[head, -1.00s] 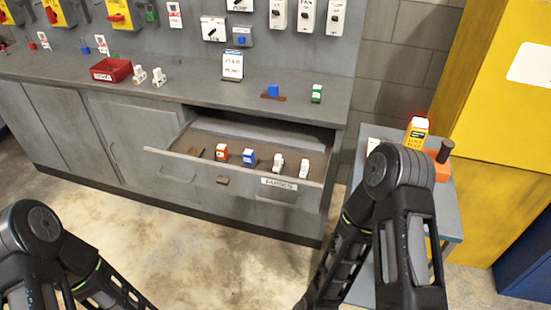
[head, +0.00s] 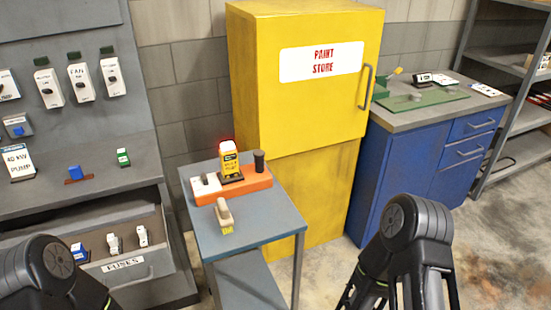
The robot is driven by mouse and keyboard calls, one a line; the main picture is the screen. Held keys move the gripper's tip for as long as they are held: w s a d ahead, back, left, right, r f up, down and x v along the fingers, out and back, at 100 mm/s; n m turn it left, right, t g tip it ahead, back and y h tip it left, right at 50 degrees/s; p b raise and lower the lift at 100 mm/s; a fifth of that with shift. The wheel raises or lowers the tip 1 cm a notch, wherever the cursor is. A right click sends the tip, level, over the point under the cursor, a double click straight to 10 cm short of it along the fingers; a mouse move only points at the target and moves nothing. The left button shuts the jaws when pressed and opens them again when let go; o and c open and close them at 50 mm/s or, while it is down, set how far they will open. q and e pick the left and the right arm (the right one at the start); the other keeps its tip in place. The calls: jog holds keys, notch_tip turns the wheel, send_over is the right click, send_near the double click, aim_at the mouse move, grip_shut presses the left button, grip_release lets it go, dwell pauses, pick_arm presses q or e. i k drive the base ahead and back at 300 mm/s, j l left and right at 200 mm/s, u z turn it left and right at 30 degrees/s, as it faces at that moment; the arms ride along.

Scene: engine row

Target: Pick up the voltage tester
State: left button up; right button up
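A yellow and black handheld device with a glowing red top, which looks like the voltage tester (head: 231,162), stands upright on an orange base (head: 259,184). The base lies on a small grey side table (head: 258,224) in front of the yellow cabinet. A white block and a dark cylinder are on the same base, left and right of the device. My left arm shows at the lower left and my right arm at the lower right.
A beige-handled tool (head: 223,214) lies on the table's front part. The yellow paint store cabinet (head: 300,120) stands behind. An open fuse drawer (head: 130,264) juts out at the left. A blue cabinet (head: 425,165) with a worktop is at the right. The floor at the lower right shows clear.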

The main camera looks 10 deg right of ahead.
aim_at(228, 156)
jog(key=i+l+z, duration=0.15)
jog(key=i+l, duration=0.15)
jog(key=l, duration=0.25)
jog(key=i+l+z, duration=0.15)
jog(key=i+l, duration=0.2)
jog(key=l, duration=0.15)
jog(key=i+l+z, duration=0.2)
jog(key=i+l, duration=0.15)
jog(key=l, duration=0.1)
